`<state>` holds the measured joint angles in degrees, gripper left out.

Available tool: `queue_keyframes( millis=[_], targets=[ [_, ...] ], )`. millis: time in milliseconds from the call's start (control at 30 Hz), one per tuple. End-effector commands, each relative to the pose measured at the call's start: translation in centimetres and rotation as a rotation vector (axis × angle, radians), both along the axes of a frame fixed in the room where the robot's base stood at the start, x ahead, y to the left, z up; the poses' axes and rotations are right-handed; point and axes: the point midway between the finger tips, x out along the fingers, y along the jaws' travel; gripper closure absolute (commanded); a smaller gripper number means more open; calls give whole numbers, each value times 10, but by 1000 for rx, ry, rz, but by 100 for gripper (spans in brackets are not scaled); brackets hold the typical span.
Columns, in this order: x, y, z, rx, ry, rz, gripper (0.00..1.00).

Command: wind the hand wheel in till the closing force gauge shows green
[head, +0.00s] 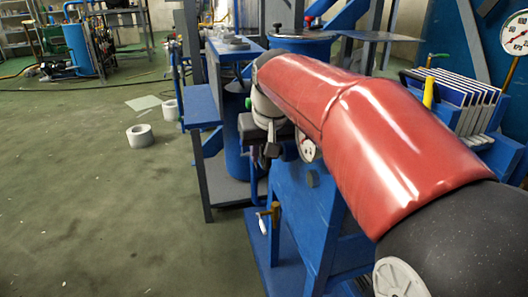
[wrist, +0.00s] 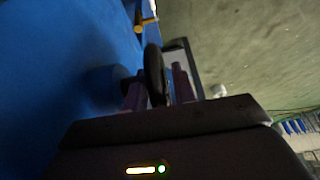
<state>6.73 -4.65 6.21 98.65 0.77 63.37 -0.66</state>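In the wrist view a dark hand wheel (wrist: 155,75) shows nearly edge-on beside a blue panel. Its rim lies between the two purple fingers of my gripper (wrist: 158,88). I cannot tell whether both fingers press on it. In the head view my gripper (head: 268,143) points down at the left side of the blue machine (head: 300,205), and the wheel is not clearly visible there. A round white gauge with some red (head: 307,149) sits just under my red-sleeved arm. The arm covers part of it, and its reading is not legible.
A brass valve with a white handle (head: 268,213) sticks out low on the machine; its brass part shows in the wrist view (wrist: 146,20). Another dial (head: 515,36) and a stack of plates (head: 462,92) are at right. The green floor at left is mostly clear, with white rings (head: 140,136).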

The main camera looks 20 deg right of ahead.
Motion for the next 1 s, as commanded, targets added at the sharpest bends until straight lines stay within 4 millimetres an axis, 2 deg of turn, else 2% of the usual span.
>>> queue_keyframes(
  millis=[367, 800, 1000],
  targets=[
    [-1, 0, 3, 0, 1, 0, 65],
    [-25, 0, 64, 0, -2, 0, 65],
    [-30, 0, 72, 0, 0, 0, 65]
  ],
)
